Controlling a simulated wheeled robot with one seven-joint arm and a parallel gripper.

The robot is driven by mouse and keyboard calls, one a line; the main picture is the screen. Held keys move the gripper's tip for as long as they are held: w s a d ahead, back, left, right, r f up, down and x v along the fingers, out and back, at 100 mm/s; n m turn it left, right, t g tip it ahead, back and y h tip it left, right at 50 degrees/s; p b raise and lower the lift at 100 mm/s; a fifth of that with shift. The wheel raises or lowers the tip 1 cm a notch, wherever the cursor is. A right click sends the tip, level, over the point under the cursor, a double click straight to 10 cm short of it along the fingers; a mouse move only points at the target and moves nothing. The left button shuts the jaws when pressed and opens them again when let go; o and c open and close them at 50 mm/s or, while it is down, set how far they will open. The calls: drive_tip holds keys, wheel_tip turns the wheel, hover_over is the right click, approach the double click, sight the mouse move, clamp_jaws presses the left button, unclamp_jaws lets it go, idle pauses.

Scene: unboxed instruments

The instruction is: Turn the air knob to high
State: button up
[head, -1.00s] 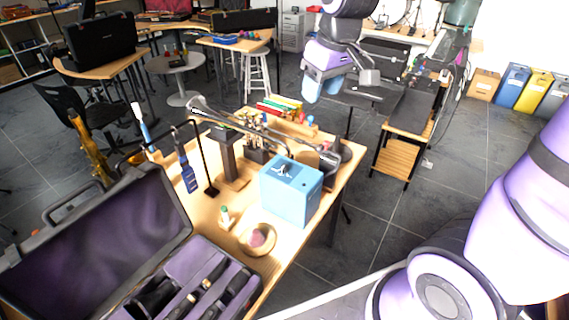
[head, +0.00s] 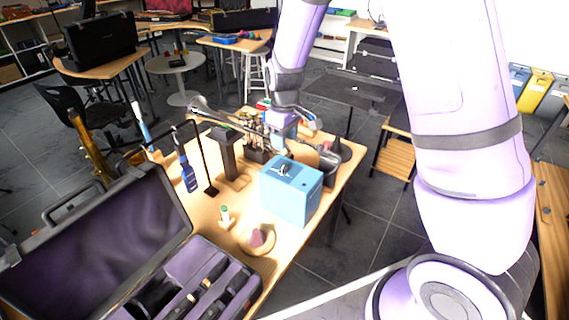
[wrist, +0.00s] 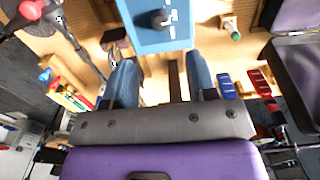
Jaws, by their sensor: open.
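A light-blue box (head: 290,190) stands on the wooden table, with a knob on its top (head: 284,169). In the wrist view the box (wrist: 148,40) is at the top, and its dark round knob (wrist: 159,18) lies beside a row of white marks I cannot read. My gripper (wrist: 161,60) is open, its two blue fingers apart with nothing held between them. In the head view my gripper (head: 281,142) is above the table, behind the box, and its fingertips are hard to make out. It is apart from the knob.
A long metal horn (head: 205,106) on a dark stand lies across the table behind the box. A round wooden dish (head: 247,240) and a small green-topped bottle (head: 225,217) stand in front. An open black case (head: 110,245) with purple lining fills the lower left.

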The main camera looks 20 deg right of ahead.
sight(285, 166)
wheel_tip(285, 166, down, 9)
drive_tip(key=shift+f, duration=0.2)
drive_tip(key=shift+c, duration=0.5)
drive_tip(key=c, duration=0.8)
drive_tip(key=shift+m, duration=0.3)
drive_tip(key=m, duration=1.1)
drive_tip(key=shift+m, duration=0.3)
